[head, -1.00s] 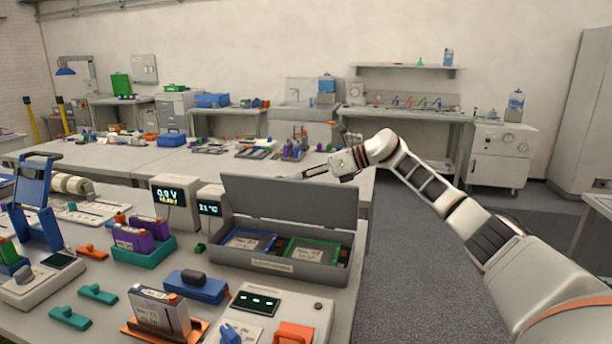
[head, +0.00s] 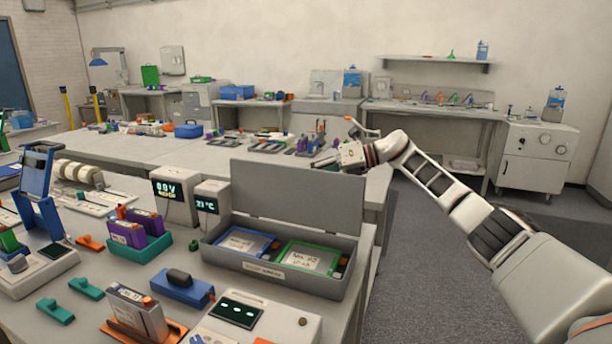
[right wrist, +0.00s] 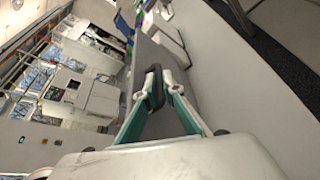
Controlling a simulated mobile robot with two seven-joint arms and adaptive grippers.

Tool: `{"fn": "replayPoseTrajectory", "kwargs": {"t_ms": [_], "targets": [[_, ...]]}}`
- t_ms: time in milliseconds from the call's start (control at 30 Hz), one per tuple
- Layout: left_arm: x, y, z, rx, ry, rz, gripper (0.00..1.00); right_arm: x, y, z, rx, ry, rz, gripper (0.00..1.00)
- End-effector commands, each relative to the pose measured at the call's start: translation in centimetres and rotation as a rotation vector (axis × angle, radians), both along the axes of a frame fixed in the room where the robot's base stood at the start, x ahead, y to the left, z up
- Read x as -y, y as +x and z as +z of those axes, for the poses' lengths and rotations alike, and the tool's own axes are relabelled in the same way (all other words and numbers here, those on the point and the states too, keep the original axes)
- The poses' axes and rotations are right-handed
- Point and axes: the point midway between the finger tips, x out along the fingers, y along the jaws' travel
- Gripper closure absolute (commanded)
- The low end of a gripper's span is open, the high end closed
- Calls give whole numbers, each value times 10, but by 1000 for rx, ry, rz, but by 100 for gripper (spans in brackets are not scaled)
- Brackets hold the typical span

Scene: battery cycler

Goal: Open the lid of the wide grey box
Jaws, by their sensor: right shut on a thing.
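The wide grey box (head: 225,258) stands on the near bench with its lid (head: 298,200) raised steeply along the back edge. Two flat packs lie inside, one framed in blue (head: 246,243) and one in green (head: 306,257). My right gripper (head: 322,163) is at the upper edge of the lid, right of its middle. In the right wrist view its teal fingers (right wrist: 156,88) close together at a dark piece beside a grey panel, which looks like the lid. The exact contact is hard to make out. My left gripper is out of view.
Two display units (head: 176,200) stand left of the box. A teal tray with purple cells (head: 138,236), a blue device (head: 183,288) and a panel with a dark screen (head: 240,310) crowd the bench. Open floor (head: 420,270) lies to the right.

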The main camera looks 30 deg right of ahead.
Motion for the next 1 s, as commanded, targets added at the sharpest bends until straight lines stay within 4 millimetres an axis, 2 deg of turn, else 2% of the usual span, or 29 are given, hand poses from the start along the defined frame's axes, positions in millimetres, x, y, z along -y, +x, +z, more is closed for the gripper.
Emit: {"fn": "replayPoseTrajectory", "kwargs": {"t_ms": [33,200,433,800,1000], "targets": [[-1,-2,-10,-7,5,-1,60,2,4,-9,-23,21,-1,100],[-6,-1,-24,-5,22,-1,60,8,12,-22,-95,101,-2,100],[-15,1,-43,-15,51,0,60,18,20,-31,-169,185,-2,100],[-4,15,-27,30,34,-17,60,23,23,-29,-210,239,1,100],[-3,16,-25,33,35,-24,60,23,23,-26,-210,241,2,100]]}}
